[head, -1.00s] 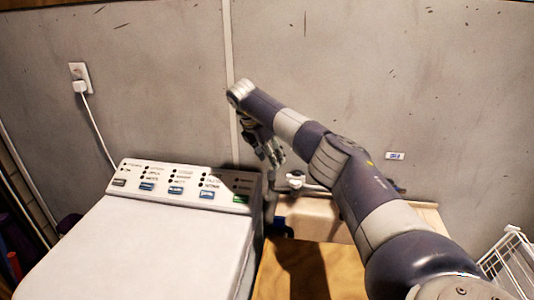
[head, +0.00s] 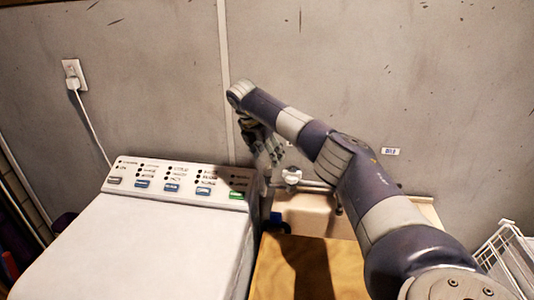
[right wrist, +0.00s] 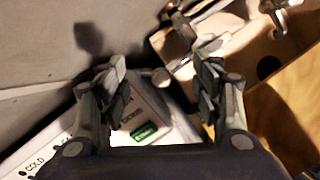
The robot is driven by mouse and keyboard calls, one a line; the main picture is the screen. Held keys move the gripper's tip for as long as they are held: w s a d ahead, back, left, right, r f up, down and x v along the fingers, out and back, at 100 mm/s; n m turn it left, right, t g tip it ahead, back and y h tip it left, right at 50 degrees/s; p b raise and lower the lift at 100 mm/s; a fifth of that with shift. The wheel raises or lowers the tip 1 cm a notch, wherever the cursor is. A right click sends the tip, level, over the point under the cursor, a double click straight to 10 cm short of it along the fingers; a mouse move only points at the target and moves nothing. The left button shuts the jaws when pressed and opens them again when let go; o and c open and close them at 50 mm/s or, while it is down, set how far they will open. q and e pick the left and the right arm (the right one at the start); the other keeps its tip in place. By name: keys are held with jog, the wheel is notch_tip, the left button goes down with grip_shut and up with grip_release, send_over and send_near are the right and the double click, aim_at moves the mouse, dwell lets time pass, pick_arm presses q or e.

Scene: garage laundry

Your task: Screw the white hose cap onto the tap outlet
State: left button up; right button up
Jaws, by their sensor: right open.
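My right gripper (head: 272,158) is open above the gap between the washer and the sink, in front of the back wall. A small white knob-like piece (head: 291,176) shows just right of its fingers, at the left end of a grey pipe or tap (head: 316,186) over the sink. I cannot tell whether this piece is the hose cap or part of the tap. In the right wrist view the fingers (right wrist: 161,92) are spread apart. A small pale round end (right wrist: 161,77) shows between them, beyond the tips; I cannot tell what it is. My left gripper is not in view.
A white washer (head: 150,235) with a button panel stands left, close to the gripper. A beige sink (head: 305,212) is behind a wooden surface (head: 310,270). A white wire rack (head: 505,250) stands right. A plugged socket (head: 73,73) is on the wall.

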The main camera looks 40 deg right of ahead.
aim_at(268, 165)
jog(key=n, duration=0.2)
jog(key=n+t, duration=0.1)
jog(key=n, duration=0.1)
jog(key=shift+s+d+t+y, duration=0.15)
jog(key=shift+t+y, duration=0.15)
jog(key=n+t, duration=0.1)
jog(key=n, duration=0.2)
jog(key=shift+y, duration=0.3)
jog(key=n, duration=0.3)
jog(key=shift+t+y, duration=0.4)
jog(key=n+p, duration=0.1)
jog(key=n, duration=0.1)
jog(key=shift+n+y, duration=0.3)
jog(key=shift+y, duration=0.1)
jog(key=n+y, duration=0.1)
jog(key=n, duration=0.1)
jog(key=shift+n+t+p, duration=0.3)
jog(key=shift+t, duration=0.1)
jog(key=shift+n, duration=0.3)
jog(key=shift+f, duration=0.1)
jog(key=shift+f+b, duration=1.05)
jog(key=shift+f, duration=1.1)
